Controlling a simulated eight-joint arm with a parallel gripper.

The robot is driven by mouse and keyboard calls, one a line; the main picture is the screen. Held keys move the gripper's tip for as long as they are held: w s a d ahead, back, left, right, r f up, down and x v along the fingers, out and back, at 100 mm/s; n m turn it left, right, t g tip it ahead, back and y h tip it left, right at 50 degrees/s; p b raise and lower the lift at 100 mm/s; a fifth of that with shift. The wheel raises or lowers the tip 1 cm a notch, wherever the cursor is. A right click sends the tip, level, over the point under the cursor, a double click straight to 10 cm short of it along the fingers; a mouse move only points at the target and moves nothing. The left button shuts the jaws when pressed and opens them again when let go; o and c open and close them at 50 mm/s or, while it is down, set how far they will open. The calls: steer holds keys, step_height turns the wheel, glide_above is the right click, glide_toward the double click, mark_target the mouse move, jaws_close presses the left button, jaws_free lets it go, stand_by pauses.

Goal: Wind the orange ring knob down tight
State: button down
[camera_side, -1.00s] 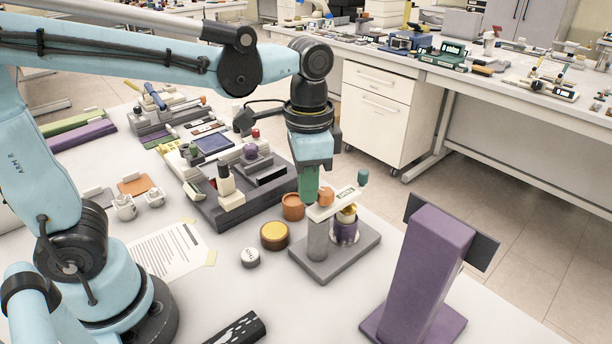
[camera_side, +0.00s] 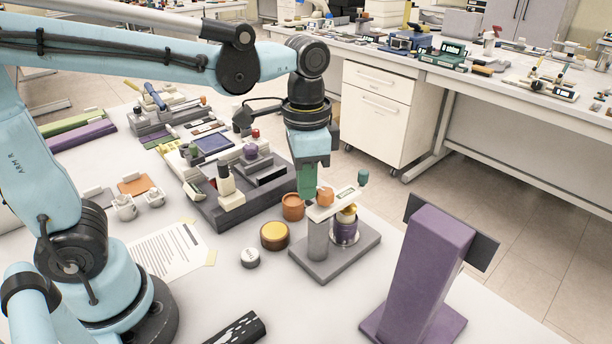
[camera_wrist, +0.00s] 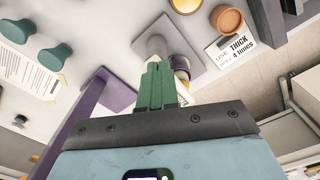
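The orange ring knob (camera_side: 325,196) stands on the beige top arm (camera_side: 340,203) of a small gauge with a grey base (camera_side: 334,262). In the wrist view the fingers (camera_wrist: 156,68) look close together and hide the knob. I cannot tell whether they hold it.
A tall purple stand (camera_side: 430,265) is at right. A grey instrument (camera_side: 240,206) lies behind. The table front between gauge and stand is clear.

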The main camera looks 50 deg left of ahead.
step_height(320, 180, up, 6)
steer(key=shift+s+a, duration=0.15)
steer(key=shift+s, duration=0.1)
stand_by(0.4)
steer(key=s+a+f+n+t, duration=0.2)
steer(key=a+f+n+t, duration=0.4)
steer(key=a+f+t, duration=0.1)
steer(key=shift+s+f, duration=0.15)
steer(key=shift+f, duration=0.25)
stand_by(1.8)
